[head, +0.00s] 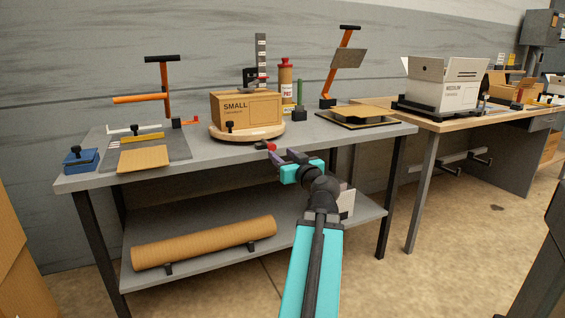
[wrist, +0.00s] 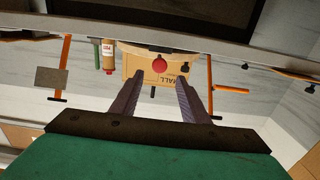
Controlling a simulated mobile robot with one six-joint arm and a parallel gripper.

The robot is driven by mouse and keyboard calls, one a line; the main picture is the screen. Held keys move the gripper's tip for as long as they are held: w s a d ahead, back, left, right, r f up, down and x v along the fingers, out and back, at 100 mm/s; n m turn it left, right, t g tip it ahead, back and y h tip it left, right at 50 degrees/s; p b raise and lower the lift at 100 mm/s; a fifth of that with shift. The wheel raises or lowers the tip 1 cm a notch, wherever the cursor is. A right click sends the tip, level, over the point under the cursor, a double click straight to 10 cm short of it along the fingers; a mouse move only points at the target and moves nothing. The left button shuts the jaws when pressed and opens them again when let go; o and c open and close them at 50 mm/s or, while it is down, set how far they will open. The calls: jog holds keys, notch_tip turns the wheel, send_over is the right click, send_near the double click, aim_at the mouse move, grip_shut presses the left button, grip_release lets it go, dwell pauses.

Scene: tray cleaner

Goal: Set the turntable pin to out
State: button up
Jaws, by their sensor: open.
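The turntable (head: 246,136) is a round wooden disc near the front edge of the grey bench, with a cardboard box marked SMALL (head: 236,109) on it. A red knob (head: 271,147), which looks like the turntable pin, is on a small dark base at the bench edge, right of the disc's front. My gripper (head: 279,156) is open and empty just in front of the knob. In the wrist view, which looks upside down, the red knob (wrist: 159,66) shows beyond and between my fingertips (wrist: 160,82). Whether the pin is in or out is unclear.
A black knob (head: 230,127) stands by the box's front. A red-capped bottle (head: 285,85) and an orange-armed stand (head: 340,70) are behind. A grey mat (head: 180,148) lies left. A cardboard tube (head: 205,242) lies on the lower shelf. The space before the bench edge is open.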

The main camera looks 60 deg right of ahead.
jog(key=shift+s+a+b, duration=0.3)
jog(key=shift+s+b, duration=0.15)
jog(key=shift+b, duration=1.15)
